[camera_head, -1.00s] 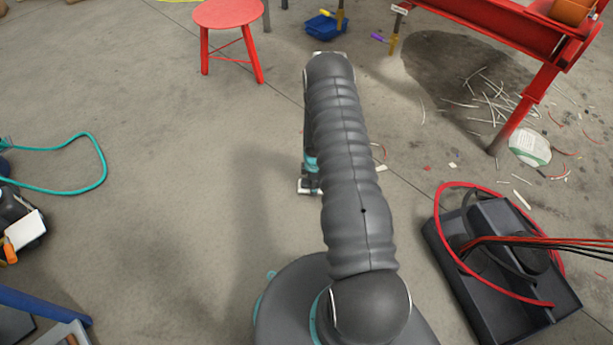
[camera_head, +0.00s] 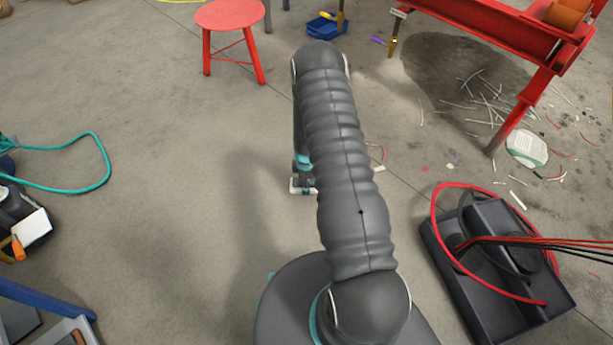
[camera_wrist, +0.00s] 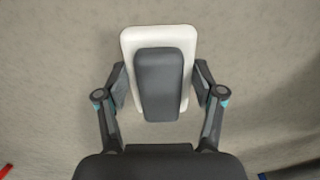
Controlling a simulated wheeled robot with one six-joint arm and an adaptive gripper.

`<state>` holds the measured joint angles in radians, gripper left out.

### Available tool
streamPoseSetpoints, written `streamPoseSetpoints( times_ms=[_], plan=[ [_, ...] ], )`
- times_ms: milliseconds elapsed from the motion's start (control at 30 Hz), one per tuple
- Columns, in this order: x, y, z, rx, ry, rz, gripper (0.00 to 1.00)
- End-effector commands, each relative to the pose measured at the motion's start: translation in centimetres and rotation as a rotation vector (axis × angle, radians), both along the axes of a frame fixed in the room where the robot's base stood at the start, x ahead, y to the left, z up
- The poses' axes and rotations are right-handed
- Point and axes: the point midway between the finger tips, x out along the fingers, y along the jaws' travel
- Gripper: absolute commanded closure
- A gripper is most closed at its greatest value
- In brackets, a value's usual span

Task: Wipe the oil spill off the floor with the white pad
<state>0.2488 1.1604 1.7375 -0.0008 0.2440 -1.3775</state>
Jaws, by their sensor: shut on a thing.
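The white pad (camera_wrist: 131,50) has a grey grip block on its back and fills the middle of the wrist view. In the head view a sliver of the pad (camera_head: 296,191) shows left of my arm, over bare floor; the arm hides the rest. I cannot tell whether the pad touches the floor. A dark patch (camera_head: 440,75), seemingly the oil spill, lies under the red frame, up and right of the pad. Shadow may be part of it.
A red stool (camera_head: 232,15) and blue bin (camera_head: 325,27) stand at the back. The red frame's leg (camera_head: 515,125) stands beside scattered wire scraps (camera_head: 490,100). A black tray (camera_head: 480,300) with cables is at right, a teal hose (camera_head: 100,165) at left.

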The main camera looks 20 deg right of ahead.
Motion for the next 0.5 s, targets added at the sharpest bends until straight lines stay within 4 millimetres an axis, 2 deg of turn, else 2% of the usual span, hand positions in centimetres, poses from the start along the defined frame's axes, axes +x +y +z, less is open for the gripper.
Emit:
streamPoseSetpoints(
  times_ms=[33, 233, 500],
  plan=[
    [0.0, 0.0, 0.8, 0.0, -0.001, 0.001, 0.65],
    [0.0, 0.2, 2.5, 0.0, 0.0, 0.003, 0.65],
    [0.0, 0.2, 2.9, 0.0, 0.001, 0.004, 0.65]
  ],
)
